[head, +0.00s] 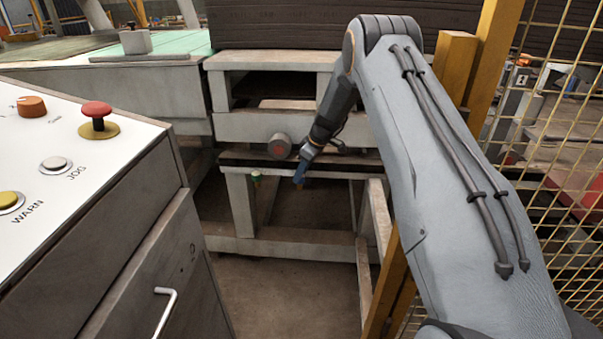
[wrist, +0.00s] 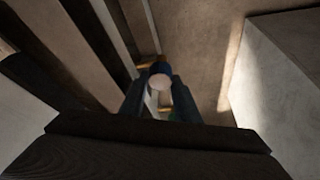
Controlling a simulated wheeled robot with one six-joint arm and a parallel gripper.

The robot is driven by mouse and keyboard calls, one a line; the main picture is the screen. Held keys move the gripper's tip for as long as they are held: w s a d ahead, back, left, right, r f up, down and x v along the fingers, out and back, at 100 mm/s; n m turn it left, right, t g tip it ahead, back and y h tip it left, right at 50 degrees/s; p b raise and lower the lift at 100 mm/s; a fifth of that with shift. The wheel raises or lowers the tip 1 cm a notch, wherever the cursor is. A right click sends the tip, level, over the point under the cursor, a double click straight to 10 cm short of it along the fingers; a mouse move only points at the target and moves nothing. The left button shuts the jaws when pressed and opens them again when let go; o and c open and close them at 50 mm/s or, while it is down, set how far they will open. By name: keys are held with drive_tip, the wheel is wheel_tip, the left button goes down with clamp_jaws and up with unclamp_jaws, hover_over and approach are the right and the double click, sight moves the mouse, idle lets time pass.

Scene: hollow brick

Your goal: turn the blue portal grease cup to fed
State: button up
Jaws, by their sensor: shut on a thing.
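My gripper (head: 300,176) reaches down at the front edge of the grey frame's dark rail, its blue fingers pointing downward. In the wrist view my gripper (wrist: 160,90) has one finger on each side of the blue grease cup (wrist: 160,76) and is shut on it. The cup shows a round pale end with a dark blue body and a brass-coloured part behind it. In the head view I cannot tell the cup apart from the blue fingertips. No marking for its setting is legible.
A green-topped cup (head: 256,177) hangs under the same rail to the left. A round grey cylinder with a red mark (head: 280,146) is just above left of my gripper. A control console (head: 90,150) stands at left, a yellow mesh fence (head: 560,170) at right.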

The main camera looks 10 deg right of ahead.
drive_tip(key=shift+s+a+m+t+h, duration=0.1)
drive_tip(key=shift+m+t+h, duration=0.2)
drive_tip(key=shift+m, duration=0.8)
drive_tip(key=shift+m+t+h, duration=0.2)
drive_tip(key=shift+m+h, duration=0.2)
drive_tip(key=shift+m, duration=0.7)
drive_tip(key=o, duration=0.7)
drive_tip(key=shift+o, duration=0.2)
drive_tip(key=v, duration=0.7)
drive_tip(key=shift+s+r, duration=0.2)
drive_tip(key=shift+r, duration=0.15)
